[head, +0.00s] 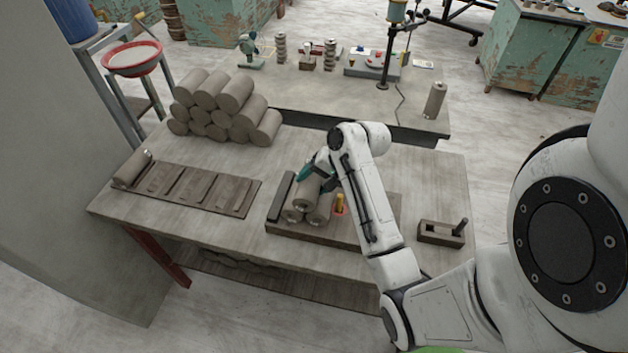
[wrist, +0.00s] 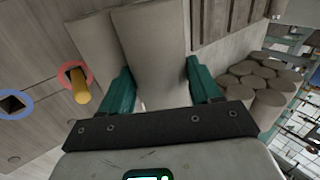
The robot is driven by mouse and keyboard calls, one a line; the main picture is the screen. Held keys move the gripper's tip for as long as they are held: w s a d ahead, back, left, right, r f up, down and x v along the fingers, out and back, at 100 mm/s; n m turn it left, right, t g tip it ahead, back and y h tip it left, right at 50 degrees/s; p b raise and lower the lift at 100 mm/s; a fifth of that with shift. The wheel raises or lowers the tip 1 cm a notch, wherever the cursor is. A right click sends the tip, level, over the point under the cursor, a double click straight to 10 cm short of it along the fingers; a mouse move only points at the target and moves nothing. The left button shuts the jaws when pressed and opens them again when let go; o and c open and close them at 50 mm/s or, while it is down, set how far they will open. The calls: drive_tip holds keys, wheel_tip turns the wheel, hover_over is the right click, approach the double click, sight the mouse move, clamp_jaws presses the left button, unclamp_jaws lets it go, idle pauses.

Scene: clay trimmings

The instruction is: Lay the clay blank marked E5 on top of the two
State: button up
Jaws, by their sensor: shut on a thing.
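My gripper (head: 317,177) is shut on a grey clay blank (head: 308,188), one teal finger on each side. The wrist view shows this blank (wrist: 155,45) between the fingers of my gripper (wrist: 158,68). It lies over two other clay blanks, the left one (head: 293,213) and the right one (head: 319,214), on a dark wooden board (head: 320,234). I cannot tell whether it touches both. One lower blank (wrist: 93,40) shows beside it in the wrist view. No E5 mark is legible, and the gripper and arm hide part of the held blank.
A yellow peg (head: 339,203) in a red ring stands close right of the blanks. A dark rail (head: 280,197) stands left. A blank stack (head: 221,105) and a slotted rack (head: 195,189) with one blank are left. A wooden block with a handle (head: 441,233) is right.

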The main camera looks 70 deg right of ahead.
drive_tip(key=o, duration=1.3)
drive_tip(key=shift+s+a+f, duration=0.1)
drive_tip(key=shift+s+f, duration=0.25)
drive_tip(key=shift+f, duration=0.25)
drive_tip(key=shift+o, duration=1.3)
drive_tip(key=shift+s+r, duration=0.15)
drive_tip(key=shift+r, duration=0.05)
drive_tip(key=v, duration=0.7)
drive_tip(key=w+v, duration=0.1)
drive_tip(key=v, duration=0.3)
drive_tip(key=shift+r, duration=0.3)
